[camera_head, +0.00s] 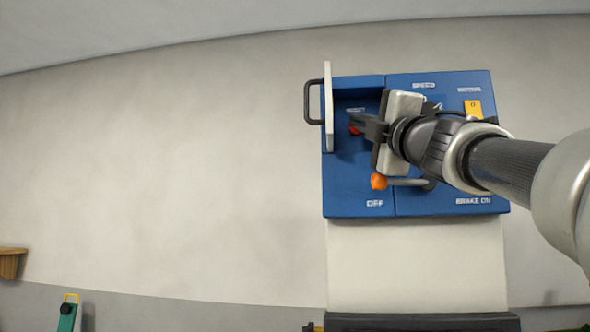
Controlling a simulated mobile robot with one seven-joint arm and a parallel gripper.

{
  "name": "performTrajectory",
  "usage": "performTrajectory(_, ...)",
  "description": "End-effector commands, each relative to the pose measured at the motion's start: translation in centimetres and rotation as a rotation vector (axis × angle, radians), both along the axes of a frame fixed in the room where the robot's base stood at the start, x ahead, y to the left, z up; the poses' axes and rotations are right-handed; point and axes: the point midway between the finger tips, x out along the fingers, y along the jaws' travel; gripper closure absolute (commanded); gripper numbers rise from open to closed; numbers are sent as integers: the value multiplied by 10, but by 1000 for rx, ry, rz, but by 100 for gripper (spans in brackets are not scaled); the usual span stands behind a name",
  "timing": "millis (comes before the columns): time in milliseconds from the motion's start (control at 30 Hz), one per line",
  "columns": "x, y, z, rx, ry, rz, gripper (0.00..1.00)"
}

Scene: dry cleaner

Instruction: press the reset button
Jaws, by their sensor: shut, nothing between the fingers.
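The blue control panel (358,188) fills the middle right of the head view. Its upper left part is a recess with a pale cover (329,105) that stands open, with a dark handle (312,102) on its left side. A red button (354,130) shows partly in the recess, under a small label too blurred to read. My gripper (357,122) is shut and empty, with its fingertips at the red button. The fingers hide part of the button, so I cannot tell whether they touch it or whether it is pushed in.
An orange-knobbed lever (379,182) sits just below my gripper, near the labels OFF and BRAKE ON. A green object (67,316) and wooden ledge (11,262) are far left. The wall left of the panel is bare.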

Motion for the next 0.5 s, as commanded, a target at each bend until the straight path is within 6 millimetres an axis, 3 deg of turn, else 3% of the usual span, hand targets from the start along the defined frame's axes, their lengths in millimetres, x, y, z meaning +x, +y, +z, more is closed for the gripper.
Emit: performTrajectory(500, 6, -1, 0, 1, 0, 0, 100)
